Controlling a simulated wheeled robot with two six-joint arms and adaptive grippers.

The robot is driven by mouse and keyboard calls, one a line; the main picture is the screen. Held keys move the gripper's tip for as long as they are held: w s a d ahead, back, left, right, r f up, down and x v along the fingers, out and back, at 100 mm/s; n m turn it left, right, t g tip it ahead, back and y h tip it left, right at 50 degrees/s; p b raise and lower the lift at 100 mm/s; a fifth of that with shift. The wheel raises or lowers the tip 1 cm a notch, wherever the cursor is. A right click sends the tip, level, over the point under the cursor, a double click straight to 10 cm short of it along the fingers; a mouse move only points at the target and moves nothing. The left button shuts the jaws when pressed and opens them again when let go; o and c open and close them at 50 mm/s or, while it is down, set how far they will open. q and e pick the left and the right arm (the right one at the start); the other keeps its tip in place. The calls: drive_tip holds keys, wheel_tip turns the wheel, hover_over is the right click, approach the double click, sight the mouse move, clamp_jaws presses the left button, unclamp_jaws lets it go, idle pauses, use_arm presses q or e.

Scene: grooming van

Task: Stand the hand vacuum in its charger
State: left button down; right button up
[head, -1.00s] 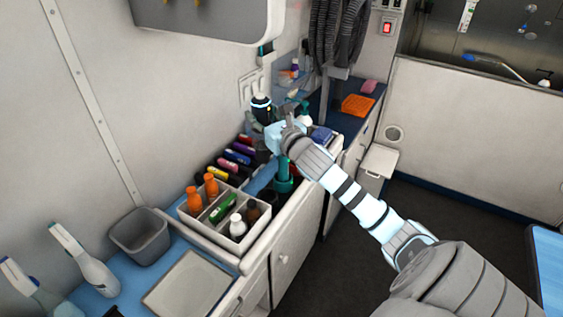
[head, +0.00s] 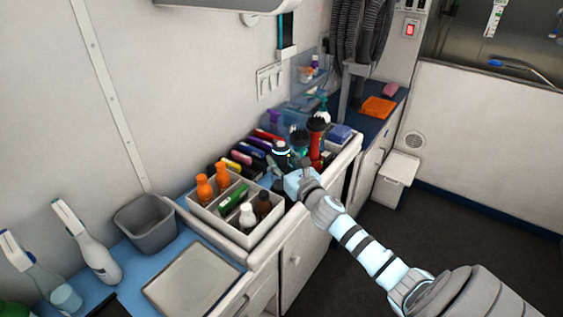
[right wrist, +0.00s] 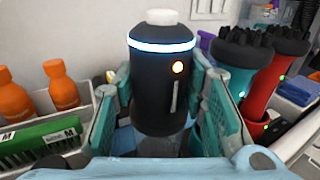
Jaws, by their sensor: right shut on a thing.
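A dark cylinder with a white cap, a glowing pale-blue ring and an orange light looks like the hand vacuum (right wrist: 160,85). It also shows in the head view (head: 281,154). My right gripper (head: 290,174) is shut on it; in the right wrist view its teal fingers lie on both sides of the body, which looks upright. Its lower end is hidden, so I cannot tell whether it touches anything below. I cannot make out its charger for certain. My left gripper is in no view.
A white divided caddy (head: 262,234) with orange bottles stands left of the gripper. A red device (head: 316,142) with a black top and a dark teal one (right wrist: 229,82) stand to its right. Several coloured cases (head: 240,158) lie behind. A grey bin (head: 145,232) stands at the left.

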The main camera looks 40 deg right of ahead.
drive_tip(key=o, duration=0.9)
drive_tip(key=shift+f, duration=0.15)
drive_tip(key=shift+c, duration=0.2)
drive_tip(key=o, duration=0.4)
